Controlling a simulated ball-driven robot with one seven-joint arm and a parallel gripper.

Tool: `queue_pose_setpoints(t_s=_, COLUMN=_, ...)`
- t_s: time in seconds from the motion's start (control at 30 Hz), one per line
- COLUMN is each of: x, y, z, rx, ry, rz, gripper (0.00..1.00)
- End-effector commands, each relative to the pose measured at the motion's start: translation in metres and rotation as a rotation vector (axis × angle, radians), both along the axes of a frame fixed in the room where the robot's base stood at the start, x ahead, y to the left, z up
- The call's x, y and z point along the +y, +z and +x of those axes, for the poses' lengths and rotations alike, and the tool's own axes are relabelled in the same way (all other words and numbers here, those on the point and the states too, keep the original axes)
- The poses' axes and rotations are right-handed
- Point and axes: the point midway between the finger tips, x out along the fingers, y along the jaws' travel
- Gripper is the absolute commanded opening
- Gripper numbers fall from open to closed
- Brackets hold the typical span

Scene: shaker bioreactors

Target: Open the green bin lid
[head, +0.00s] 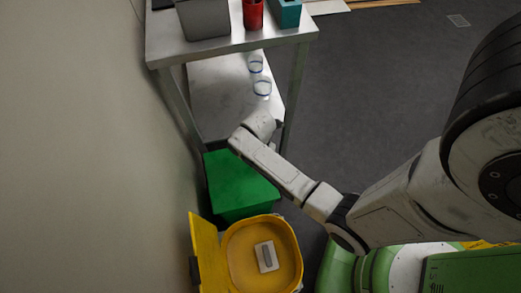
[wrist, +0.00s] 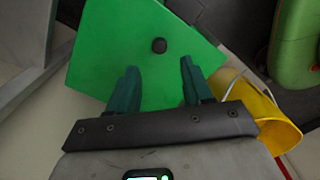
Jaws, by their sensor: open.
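The green bin (head: 238,187) stands on the floor beside the table, against the wall side, with its flat green lid shut. I cannot tell how high the fingers are above the lid. In the head view my arm's end reaches above the bin's far side, and the fingers are hidden.
A yellow bin (head: 290,262) with its lid (head: 207,250) open stands just in front of the green bin, a pale object (head: 266,256) inside. A metal table (head: 165,48) stands behind, its leg close to the bin. The wall (head: 90,150) is at left. Open floor (head: 370,110) lies right.

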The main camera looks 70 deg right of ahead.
Motion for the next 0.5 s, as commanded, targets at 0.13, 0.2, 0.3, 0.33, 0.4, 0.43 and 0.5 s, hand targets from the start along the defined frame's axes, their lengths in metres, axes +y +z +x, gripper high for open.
queue_pose_setpoints(t_s=0.13, x=0.000, y=-0.031, z=0.000, rx=0.002, ry=0.000, rz=0.000, gripper=0.50)
queue_pose_setpoints(t_s=0.2, x=0.000, y=-0.043, z=0.000, rx=0.002, ry=-0.001, rz=0.000, gripper=0.50)
queue_pose_setpoints(t_s=0.3, x=0.000, y=-0.058, z=0.000, rx=0.001, ry=-0.001, rz=0.000, gripper=0.50)
queue_pose_setpoints(t_s=0.33, x=0.000, y=-0.062, z=0.000, rx=0.001, ry=-0.001, rz=0.000, gripper=0.50)
queue_pose_setpoints(t_s=0.4, x=0.000, y=-0.069, z=0.000, rx=0.001, ry=-0.001, rz=0.000, gripper=0.50)
queue_pose_setpoints(t_s=0.43, x=0.000, y=-0.071, z=0.000, rx=0.000, ry=-0.001, rz=-0.001, gripper=0.50)
queue_pose_setpoints(t_s=0.5, x=0.000, y=-0.075, z=0.000, rx=0.000, ry=-0.001, rz=-0.001, gripper=0.50)
